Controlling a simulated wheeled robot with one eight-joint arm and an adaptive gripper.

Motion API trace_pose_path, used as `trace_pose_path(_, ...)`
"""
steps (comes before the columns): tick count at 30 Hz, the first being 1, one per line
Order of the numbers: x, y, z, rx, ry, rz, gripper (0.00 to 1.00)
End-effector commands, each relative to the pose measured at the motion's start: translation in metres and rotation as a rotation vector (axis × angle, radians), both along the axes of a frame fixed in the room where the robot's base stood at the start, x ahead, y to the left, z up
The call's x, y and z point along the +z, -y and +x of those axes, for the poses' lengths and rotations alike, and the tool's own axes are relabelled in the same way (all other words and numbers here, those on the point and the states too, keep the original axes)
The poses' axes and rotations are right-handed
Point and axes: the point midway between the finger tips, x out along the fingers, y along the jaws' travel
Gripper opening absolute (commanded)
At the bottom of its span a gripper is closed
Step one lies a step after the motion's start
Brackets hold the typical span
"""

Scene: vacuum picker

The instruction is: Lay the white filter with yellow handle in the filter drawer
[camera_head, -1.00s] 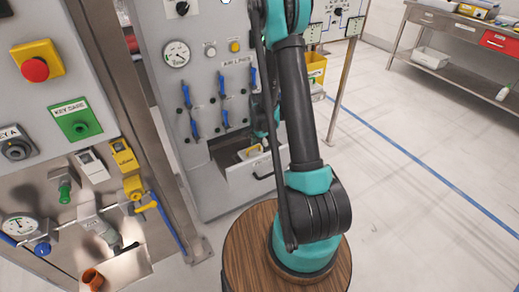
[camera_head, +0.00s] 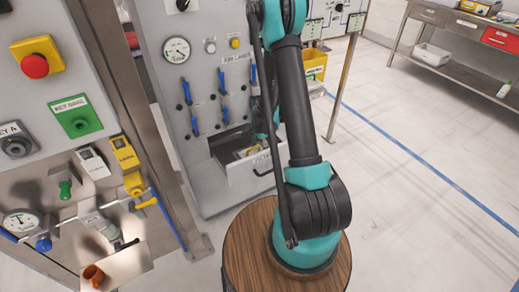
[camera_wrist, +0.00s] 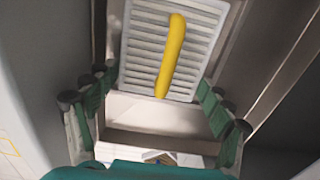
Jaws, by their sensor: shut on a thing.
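The white slatted filter (camera_wrist: 140,50) with its yellow handle (camera_wrist: 172,55) is in the upper middle of the wrist view, handle facing the camera. My gripper (camera_wrist: 160,84) has its green fingers on both sides of the filter's near end and is shut on it. The filter drawer (camera_head: 252,176) is pulled out at the foot of the grey panel in the head view. A small yellow patch shows at its opening. In the wrist view, pale surfaces lie below the filter; I cannot tell whether the filter touches the drawer. My arm hides part of the drawer and the gripper in the head view.
The grey panel (camera_head: 205,70) with blue levers stands directly above the drawer. A control stand (camera_head: 60,95) with buttons and valves is on the left. A yellow bin (camera_head: 314,65) and a metal post (camera_head: 344,75) stand right of the panel. The floor at right is clear.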

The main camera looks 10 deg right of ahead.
Motion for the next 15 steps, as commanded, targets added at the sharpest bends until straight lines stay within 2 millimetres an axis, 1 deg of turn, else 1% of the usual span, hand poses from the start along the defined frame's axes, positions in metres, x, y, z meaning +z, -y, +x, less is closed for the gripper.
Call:
trace_pose_path(5,0.0,-0.0001,-0.0001,0.0,0.0,0.0,0.36)
trace_pose_path(6,0.0,-0.0001,-0.0001,0.0,0.0,0.0,0.85)
trace_pose_path(10,0.0001,-0.0001,-0.0001,0.0,0.0,0.0,1.0)
trace_pose_path(15,0.0001,-0.0001,-0.0001,0.0,0.0,0.0,1.0)
